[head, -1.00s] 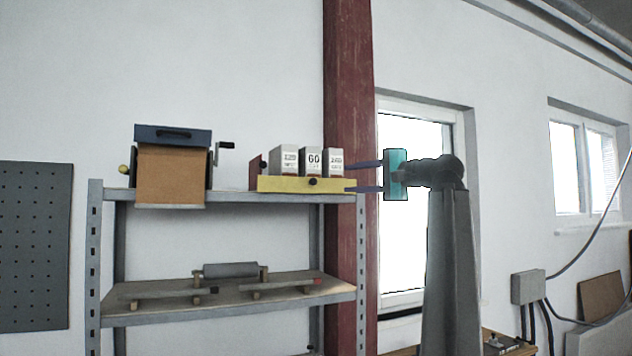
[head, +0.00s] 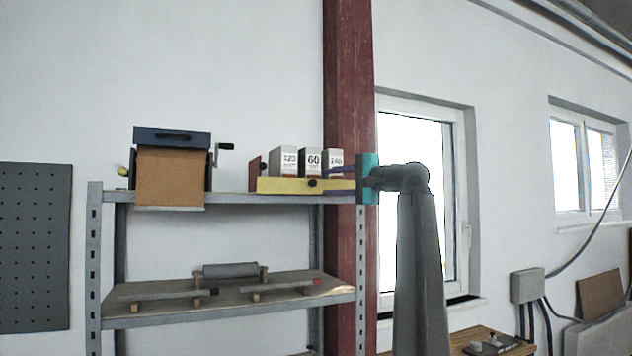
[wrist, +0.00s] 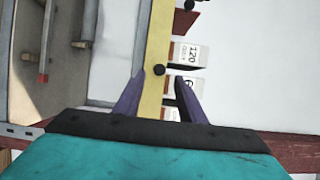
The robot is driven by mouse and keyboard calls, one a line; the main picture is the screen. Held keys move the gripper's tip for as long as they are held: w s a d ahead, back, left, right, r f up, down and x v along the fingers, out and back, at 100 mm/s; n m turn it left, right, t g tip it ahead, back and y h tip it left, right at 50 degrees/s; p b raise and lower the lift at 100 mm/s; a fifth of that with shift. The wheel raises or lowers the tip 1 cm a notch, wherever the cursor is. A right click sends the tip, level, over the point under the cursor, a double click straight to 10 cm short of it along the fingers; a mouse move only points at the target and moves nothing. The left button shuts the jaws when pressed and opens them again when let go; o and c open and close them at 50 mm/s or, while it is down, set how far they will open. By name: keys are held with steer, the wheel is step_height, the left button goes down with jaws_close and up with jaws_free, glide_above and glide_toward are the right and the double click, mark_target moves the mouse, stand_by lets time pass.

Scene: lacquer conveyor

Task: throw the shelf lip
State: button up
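The yellow shelf lip (head: 290,186) is a strip with a dark knob (head: 312,183), running along the front of the boxes on the top shelf. In the wrist view the lip (wrist: 153,50) runs between the two purple fingers, with the knob (wrist: 159,70) just beyond the fingertips. My gripper (head: 333,182) is at the lip's right end, its teal body beside the red post. In the wrist view my gripper (wrist: 160,92) is open, with a finger on each side of the lip. I cannot tell whether either finger touches it.
Boxes marked 120 (head: 289,161), 60 (head: 313,160) and 240 (head: 336,160) stand behind the lip. A brown paper roll dispenser (head: 170,175) sits left on the top shelf. A roller (head: 231,270) lies on the lower shelf. The red post (head: 348,80) stands close behind my gripper.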

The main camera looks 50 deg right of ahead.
mark_target(314, 183)
steer(key=shift+w+p, duration=0.55)
steer(key=shift+w, duration=2.55)
jaws_close()
steer(key=shift+s+a, duration=0.1)
steer(key=shift+a, duration=0.25)
steer(key=shift+d, duration=0.3)
